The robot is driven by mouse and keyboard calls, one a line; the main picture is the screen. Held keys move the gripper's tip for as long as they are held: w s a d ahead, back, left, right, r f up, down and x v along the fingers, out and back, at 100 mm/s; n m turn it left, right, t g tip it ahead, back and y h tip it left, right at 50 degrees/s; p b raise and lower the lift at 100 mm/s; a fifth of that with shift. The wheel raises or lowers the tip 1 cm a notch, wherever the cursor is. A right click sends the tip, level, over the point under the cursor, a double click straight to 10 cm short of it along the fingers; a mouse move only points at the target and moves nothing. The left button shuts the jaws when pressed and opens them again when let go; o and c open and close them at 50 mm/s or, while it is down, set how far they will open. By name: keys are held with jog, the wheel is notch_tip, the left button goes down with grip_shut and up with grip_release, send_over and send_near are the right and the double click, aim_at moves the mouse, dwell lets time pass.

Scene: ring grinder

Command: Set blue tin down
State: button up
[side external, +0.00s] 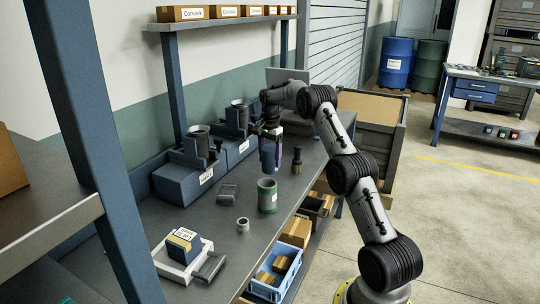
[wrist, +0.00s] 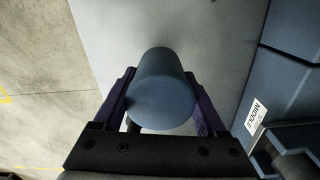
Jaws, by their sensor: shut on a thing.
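The blue tin (wrist: 162,98) is between the two purple fingers of my gripper (wrist: 160,80) in the wrist view, with its round end facing the camera. In the side external view my gripper (side external: 271,158) points down over the bench, shut on the blue tin (side external: 267,154). The tin looks upright there. The tin is partly covered by the fingers. Its lower end appears above the bench top, behind the green tin, but I cannot tell the exact gap.
A green tin (side external: 267,196) and a small ring (side external: 242,225) stand on the bench (side external: 220,262) in front. A dark tool (side external: 297,162) stands to the right. Blue grinder units (side external: 185,180) line the wall side.

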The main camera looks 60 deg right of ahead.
aim_at(270, 169)
jog(key=shift+f, duration=2.4)
jog(key=shift+f, duration=0.2)
jog(key=o, duration=1.5)
